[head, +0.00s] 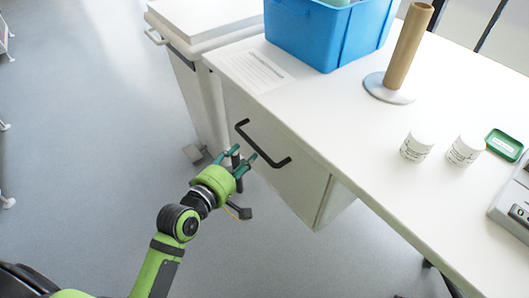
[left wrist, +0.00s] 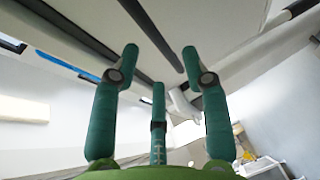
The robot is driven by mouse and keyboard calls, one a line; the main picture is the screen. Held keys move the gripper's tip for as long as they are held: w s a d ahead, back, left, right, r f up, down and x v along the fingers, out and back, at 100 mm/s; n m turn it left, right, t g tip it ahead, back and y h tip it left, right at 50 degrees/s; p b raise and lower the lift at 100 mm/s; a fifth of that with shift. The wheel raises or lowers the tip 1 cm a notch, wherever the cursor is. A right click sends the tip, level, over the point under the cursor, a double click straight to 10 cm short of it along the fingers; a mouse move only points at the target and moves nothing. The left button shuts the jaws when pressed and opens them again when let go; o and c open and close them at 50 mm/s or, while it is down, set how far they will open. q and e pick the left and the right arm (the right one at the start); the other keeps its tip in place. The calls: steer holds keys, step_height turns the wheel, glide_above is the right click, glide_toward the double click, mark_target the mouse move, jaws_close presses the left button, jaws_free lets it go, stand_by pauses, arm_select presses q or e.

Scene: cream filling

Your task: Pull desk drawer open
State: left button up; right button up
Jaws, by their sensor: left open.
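The desk drawer front (head: 285,182) is a pale panel under the white desk and looks shut. Its black bar handle (head: 262,145) runs slanted across the upper part. My left gripper (head: 237,158) is green, with teal fingers spread open, just in front of the handle's left and lower side in the head view. In the left wrist view the open fingers (left wrist: 160,58) point up toward a dark bar (left wrist: 160,40), which seems to be the handle and lies between two fingertips. Nothing is gripped; contact with the handle cannot be told. My right gripper is not in view.
A white bin with a pedal (head: 185,85) stands left of the drawer. Floor in front is clear.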

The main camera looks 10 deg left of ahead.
mark_target(254, 146)
arm_select(q)
steer(key=shift+w+d+r, duration=0.1)
steer(key=shift+w, duration=0.2)
steer(key=shift+b+x, duration=0.6)
steer(key=shift+x, duration=2.55)
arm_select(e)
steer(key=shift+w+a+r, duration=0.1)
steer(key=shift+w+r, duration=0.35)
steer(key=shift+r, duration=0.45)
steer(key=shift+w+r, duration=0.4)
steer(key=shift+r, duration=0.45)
arm_select(q)
jaws_close()
